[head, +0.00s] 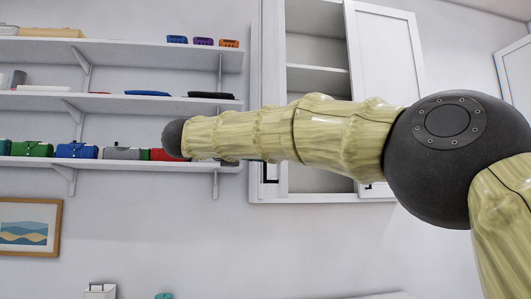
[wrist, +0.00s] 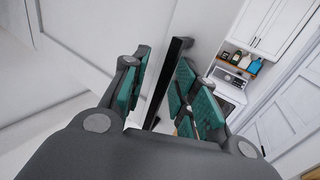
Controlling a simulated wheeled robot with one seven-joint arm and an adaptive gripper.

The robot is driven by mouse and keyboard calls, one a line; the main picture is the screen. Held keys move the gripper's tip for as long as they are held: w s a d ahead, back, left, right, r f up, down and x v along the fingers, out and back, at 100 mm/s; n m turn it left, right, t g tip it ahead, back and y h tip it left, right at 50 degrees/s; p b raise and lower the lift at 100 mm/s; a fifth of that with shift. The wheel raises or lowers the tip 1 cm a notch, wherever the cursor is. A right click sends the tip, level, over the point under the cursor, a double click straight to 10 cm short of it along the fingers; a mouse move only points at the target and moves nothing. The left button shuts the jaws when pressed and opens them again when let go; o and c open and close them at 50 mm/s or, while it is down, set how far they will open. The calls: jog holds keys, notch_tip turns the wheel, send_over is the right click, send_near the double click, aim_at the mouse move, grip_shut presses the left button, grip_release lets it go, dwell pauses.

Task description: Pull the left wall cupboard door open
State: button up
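The left wall cupboard door (head: 271,75) stands swung out, seen nearly edge-on in the head view, and the cupboard inside shows beside it. Its dark handle (head: 270,174) shows just below my arm. In the wrist view, a dark upright bar handle (wrist: 169,80) stands between the teal-padded fingers of my gripper (wrist: 164,72). The fingers are apart, with gaps visible beside the bar, so the gripper looks open around it. My arm hides the gripper in the head view.
Wall shelves (head: 130,101) with boxes and small items lie left of the cupboard. A framed picture (head: 28,228) hangs below them. Another white cabinet (head: 516,75) is at the far right. In the wrist view, a shelf with bottles (wrist: 237,68) shows at right.

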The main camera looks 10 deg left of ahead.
jog(key=v, duration=1.2)
jog(key=shift+w+a, duration=0.1)
dwell(0.4)
